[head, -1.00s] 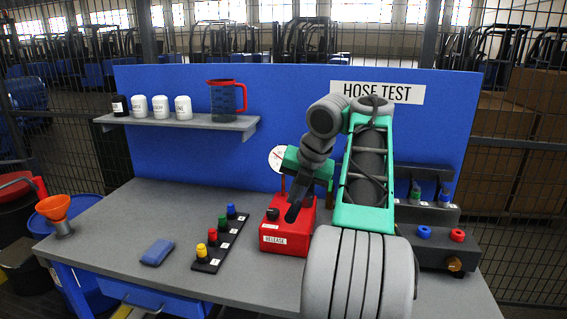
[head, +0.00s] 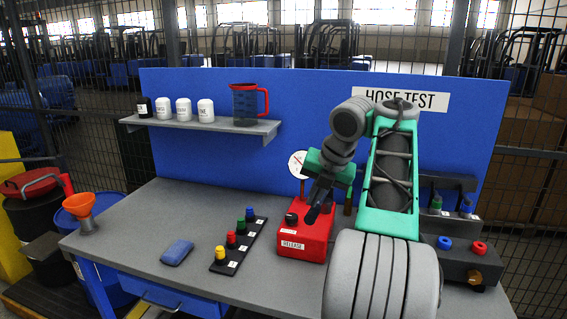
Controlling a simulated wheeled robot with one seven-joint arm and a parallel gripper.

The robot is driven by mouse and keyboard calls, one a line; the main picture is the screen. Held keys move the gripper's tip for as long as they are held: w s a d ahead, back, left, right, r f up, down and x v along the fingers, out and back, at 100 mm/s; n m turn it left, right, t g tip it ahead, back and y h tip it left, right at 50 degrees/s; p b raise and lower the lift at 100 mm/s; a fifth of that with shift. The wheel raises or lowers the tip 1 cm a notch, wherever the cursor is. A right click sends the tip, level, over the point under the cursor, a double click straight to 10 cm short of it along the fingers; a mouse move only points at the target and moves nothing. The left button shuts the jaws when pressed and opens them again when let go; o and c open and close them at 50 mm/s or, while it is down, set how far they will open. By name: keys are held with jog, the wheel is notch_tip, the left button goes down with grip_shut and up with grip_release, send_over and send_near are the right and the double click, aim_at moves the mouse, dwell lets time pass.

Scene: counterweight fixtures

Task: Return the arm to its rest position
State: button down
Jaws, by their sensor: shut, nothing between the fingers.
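My gripper (head: 314,213) is at the end of my arm, in front of the gauge and above the red release box (head: 302,241). Its dark fingers are together with nothing between them, pointing down and to the left near the black knob (head: 291,219) on the box. I cannot tell whether they touch the box. My arm is bent over the right half of the bench and hides part of the blue panel and the bench behind it.
The grey bench (head: 160,215) holds a strip of coloured caps (head: 240,240), a blue cloth or sponge (head: 177,252) and an orange funnel (head: 80,207). A shelf (head: 200,124) carries bottles and a jug (head: 246,104). A dark fitting block (head: 462,262) stands right. The bench's left-rear area is clear.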

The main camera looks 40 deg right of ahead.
jog(key=w+a+f+m+y+p, duration=0.1)
jog(key=a+f+m, duration=0.2)
jog(key=a+m, duration=0.65)
jog(key=w+a+f+m+y, duration=0.1)
jog(key=a+f+m, duration=0.35)
jog(key=a, duration=1.05)
jog(key=s+a+f+m+g+h, duration=0.1)
jog(key=s+a+f+m, duration=0.2)
jog(key=s+f+m, duration=0.3)
jog(key=s+a+f+m, duration=0.3)
jog(key=s+f+m, duration=0.3)
jog(key=shift+s+a+g+h, duration=0.3)
jog(key=shift+s+g+h, duration=0.05)
jog(key=shift+g+h, duration=0.05)
